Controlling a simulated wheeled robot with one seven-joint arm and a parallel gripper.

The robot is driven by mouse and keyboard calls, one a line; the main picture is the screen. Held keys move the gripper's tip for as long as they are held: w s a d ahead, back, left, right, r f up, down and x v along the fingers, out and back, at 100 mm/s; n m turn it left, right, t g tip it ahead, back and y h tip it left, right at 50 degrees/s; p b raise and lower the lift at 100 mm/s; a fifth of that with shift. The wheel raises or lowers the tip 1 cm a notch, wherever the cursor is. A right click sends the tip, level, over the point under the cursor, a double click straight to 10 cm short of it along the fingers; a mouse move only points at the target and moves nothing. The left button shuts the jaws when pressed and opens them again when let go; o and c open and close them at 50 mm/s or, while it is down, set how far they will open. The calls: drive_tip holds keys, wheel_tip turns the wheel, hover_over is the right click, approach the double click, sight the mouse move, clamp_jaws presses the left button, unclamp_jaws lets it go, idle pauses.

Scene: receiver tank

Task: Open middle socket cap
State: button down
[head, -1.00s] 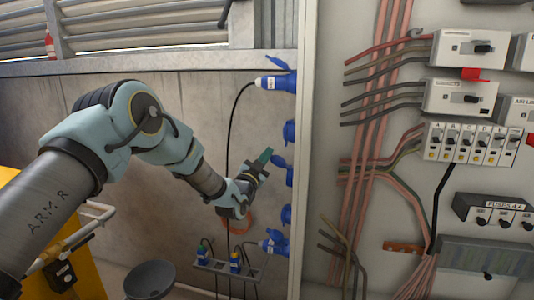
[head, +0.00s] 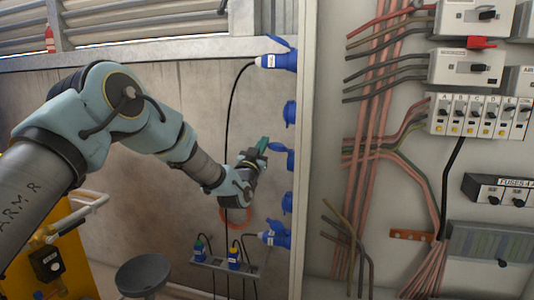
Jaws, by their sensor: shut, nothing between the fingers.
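A vertical row of blue sockets runs along the panel's left edge. The middle socket (head: 288,158) is in the centre of the row. Its blue cap (head: 276,148) juts out to the left and looks tilted away from the socket, though it is too small to tell how far. My gripper (head: 263,145) is just left of this cap, with its teal fingertips shut and empty, pointing up and slightly right. I cannot tell whether the fingertips touch the cap.
The top socket (head: 280,60) and bottom socket (head: 275,235) hold plugs with cables. Capped sockets sit above (head: 289,113) and below (head: 287,203) the middle one. A black cable hangs behind my gripper. A stool (head: 143,274) stands at the lower left.

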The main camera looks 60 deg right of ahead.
drive_tip(key=f+n+t+b, duration=0.1)
drive_tip(key=n+b, duration=0.1)
drive_tip(key=f+n+t+b, duration=0.1)
drive_tip(key=b, duration=0.2)
drive_tip(key=f+n+t+y+b, duration=0.1)
drive_tip(key=n+b, duration=0.1)
drive_tip(key=shift+w+a+n, duration=0.1)
drive_tip(key=shift+w+n, duration=0.1)
drive_tip(key=shift+n, duration=0.1)
drive_tip(key=shift+b, duration=0.3)
drive_tip(key=shift+r, duration=0.1)
drive_tip(key=s+a+b, duration=0.2)
drive_tip(key=s+a, duration=0.1)
drive_tip(key=a, duration=0.6)
drive_tip(key=shift+r, duration=0.3)
